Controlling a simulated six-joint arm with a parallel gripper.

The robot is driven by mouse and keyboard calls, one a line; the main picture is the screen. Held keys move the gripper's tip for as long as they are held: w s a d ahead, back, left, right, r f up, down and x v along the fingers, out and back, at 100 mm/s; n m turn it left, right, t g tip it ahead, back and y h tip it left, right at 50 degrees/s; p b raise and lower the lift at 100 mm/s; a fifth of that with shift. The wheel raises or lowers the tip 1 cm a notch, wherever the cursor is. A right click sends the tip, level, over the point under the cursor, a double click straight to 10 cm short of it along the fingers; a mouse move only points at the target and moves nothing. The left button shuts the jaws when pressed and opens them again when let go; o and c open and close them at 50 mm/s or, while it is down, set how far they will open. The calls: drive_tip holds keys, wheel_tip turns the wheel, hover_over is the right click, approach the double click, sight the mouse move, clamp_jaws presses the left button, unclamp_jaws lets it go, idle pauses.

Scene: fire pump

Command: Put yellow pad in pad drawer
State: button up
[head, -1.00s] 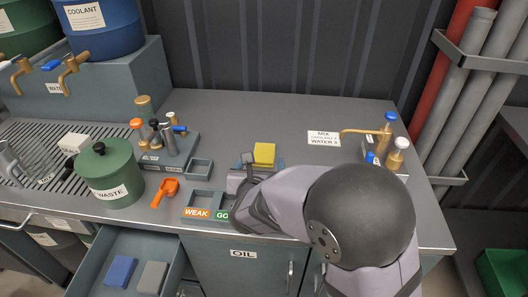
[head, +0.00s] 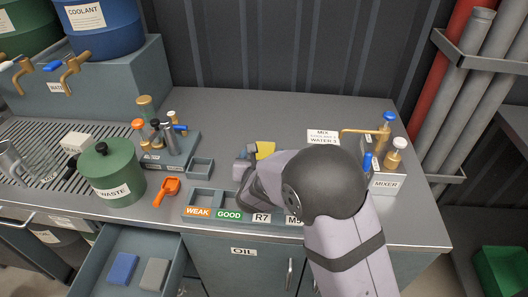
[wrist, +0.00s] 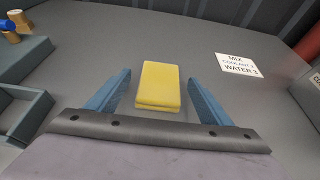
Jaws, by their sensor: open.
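The yellow pad (head: 265,149) lies on the bench top, partly hidden behind my arm in the head view. In the wrist view the yellow pad (wrist: 158,86) sits between and just beyond the two blue fingers of my gripper (wrist: 160,92). My gripper (head: 243,160) is open, with space between each finger and the pad. The open drawer (head: 100,262) at the lower left holds a blue pad (head: 123,268) and a grey pad (head: 154,274).
A labelled tray (head: 205,198) lies along the front edge. The mixer (head: 386,180) with its brass spout stands at right. The rear bench is clear.

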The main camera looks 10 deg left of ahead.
drive_tip(key=shift+w+f, duration=0.1)
drive_tip(key=shift+w, duration=0.1)
drive_tip(key=shift+c, duration=0.5)
drive_tip(key=c, duration=1.1)
wheel_tip(320, 180, up, 10)
wheel_tip(320, 180, up, 9)
drive_tip(key=p, duration=1)
hover_over(263, 155)
drive_tip(key=shift+d, duration=0.1)
drive_tip(key=shift+b, duration=0.3)
